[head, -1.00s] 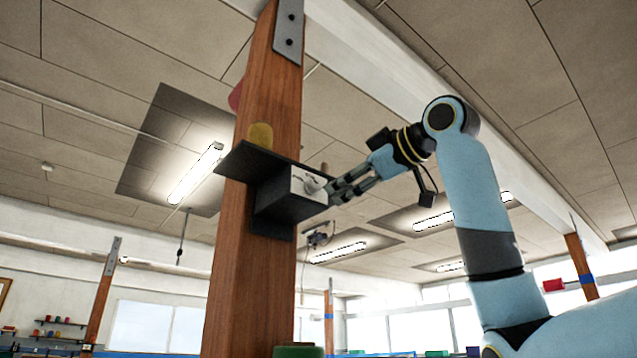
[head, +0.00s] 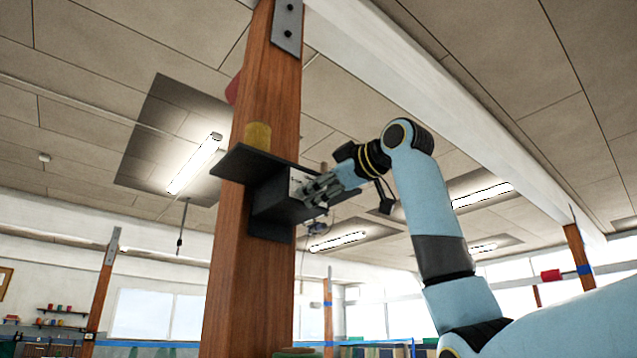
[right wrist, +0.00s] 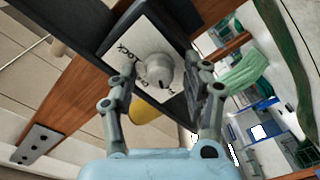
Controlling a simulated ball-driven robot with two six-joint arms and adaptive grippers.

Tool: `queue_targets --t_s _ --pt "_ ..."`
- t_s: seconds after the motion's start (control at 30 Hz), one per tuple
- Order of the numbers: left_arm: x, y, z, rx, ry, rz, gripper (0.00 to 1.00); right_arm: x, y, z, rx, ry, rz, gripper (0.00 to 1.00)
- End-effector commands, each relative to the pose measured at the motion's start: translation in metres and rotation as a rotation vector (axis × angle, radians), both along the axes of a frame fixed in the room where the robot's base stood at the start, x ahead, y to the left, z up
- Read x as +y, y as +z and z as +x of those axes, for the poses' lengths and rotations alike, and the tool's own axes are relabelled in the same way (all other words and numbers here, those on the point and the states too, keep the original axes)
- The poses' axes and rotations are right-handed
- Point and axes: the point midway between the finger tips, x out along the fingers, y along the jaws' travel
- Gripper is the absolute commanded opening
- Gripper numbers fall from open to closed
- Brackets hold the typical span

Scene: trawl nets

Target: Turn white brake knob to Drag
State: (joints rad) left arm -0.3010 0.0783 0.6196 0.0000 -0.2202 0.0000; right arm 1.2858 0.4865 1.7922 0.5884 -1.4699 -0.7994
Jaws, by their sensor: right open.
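The white brake knob (right wrist: 158,70) stands out from a white label plate (right wrist: 130,42) in the right wrist view. The word LOCK is readable on the plate; another label beside the knob is partly covered. The plate is on the end of a black box (head: 275,200) fixed to a wooden post (head: 237,270). My right gripper (right wrist: 162,78) is open, with one finger on each side of the knob; I cannot tell whether they touch it. In the head view my right gripper (head: 318,188) covers the knob. My left gripper is not in view.
A black shelf (head: 240,163) above the box carries a yellow cylinder (head: 257,136). A red object (head: 232,90) shows behind the post. A metal bracket (head: 288,27) joins the post to a ceiling beam. The air right of the box is open apart from my arm.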

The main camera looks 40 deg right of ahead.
Motion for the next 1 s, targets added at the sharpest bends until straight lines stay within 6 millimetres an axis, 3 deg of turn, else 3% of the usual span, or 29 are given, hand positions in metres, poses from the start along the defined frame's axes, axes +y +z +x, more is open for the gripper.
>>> queue_targets --t_s 0.17,0.57,1.0 --pt "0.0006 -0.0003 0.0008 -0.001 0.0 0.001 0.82 -0.0001 -0.0004 -0.0001 0.0 0.0 0.0 0.5" --pt "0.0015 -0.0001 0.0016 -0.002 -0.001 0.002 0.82 -0.0001 -0.0004 -0.0003 0.001 0.001 0.0 0.0" --pt "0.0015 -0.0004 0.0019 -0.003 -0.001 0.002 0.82 -0.0001 -0.0011 -0.0001 0.009 0.0 0.083 0.0"
